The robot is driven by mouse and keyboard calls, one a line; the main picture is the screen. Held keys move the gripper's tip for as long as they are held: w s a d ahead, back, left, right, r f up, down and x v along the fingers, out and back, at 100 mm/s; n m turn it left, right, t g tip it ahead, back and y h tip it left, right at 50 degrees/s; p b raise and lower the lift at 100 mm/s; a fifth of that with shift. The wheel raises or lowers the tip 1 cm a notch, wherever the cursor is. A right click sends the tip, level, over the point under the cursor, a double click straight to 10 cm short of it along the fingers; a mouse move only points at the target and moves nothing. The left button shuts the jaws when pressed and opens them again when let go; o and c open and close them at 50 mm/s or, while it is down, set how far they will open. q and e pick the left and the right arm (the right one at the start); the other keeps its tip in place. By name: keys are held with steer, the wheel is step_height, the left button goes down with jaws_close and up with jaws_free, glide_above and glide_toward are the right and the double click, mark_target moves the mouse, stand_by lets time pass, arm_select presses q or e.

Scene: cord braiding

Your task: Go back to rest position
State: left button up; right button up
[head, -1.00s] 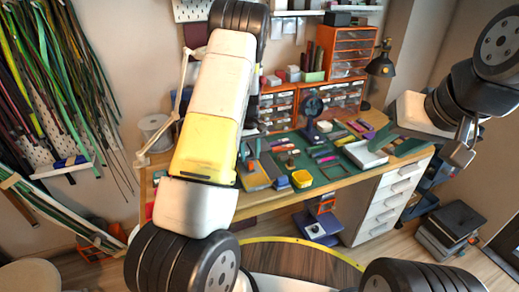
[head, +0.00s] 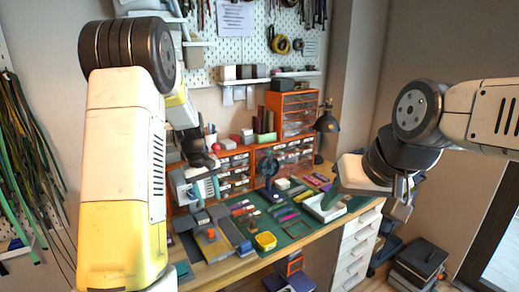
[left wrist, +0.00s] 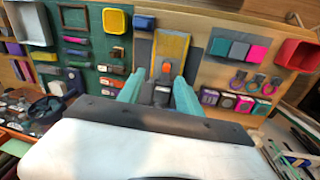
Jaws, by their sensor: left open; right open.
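My left gripper (head: 205,190) hangs above the left part of the workbench, with its upper arm large at the left of the head view. In the left wrist view its two teal fingers (left wrist: 159,82) are spread apart with nothing held between them. A yellow and grey board (left wrist: 171,45) lies on the bench beyond the fingers. My right gripper (head: 335,190) is open above the right part of the bench, by a white tray (head: 323,209); its arm comes in from the right. Its fingertips show only partly.
A green mat (head: 292,229) on the bench carries several small coloured pieces and a yellow box (head: 265,241). Orange drawer units (head: 293,117) and a black lamp (head: 327,122) stand behind. Green cords (head: 30,150) hang at the left wall. A red bin (left wrist: 296,55) shows in the wrist view.

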arm_select(q)
steer(key=s+d+r+m+t+h, duration=0.1)
steer(key=s+d+r+m+t, duration=0.15)
steer(key=s+r, duration=0.95)
steer(key=s+d+r+m+t, duration=0.1)
steer(key=s+r, duration=0.1)
steer(key=s, duration=0.5)
steer(key=s+d+r+m+t, duration=0.1)
steer(key=s+r+m, duration=0.1)
steer(key=s, duration=0.5)
steer(key=shift+s+d+r, duration=0.2)
steer(key=shift+s+r, duration=0.05)
steer(key=shift+r, duration=0.3)
steer(key=shift+m, duration=0.25)
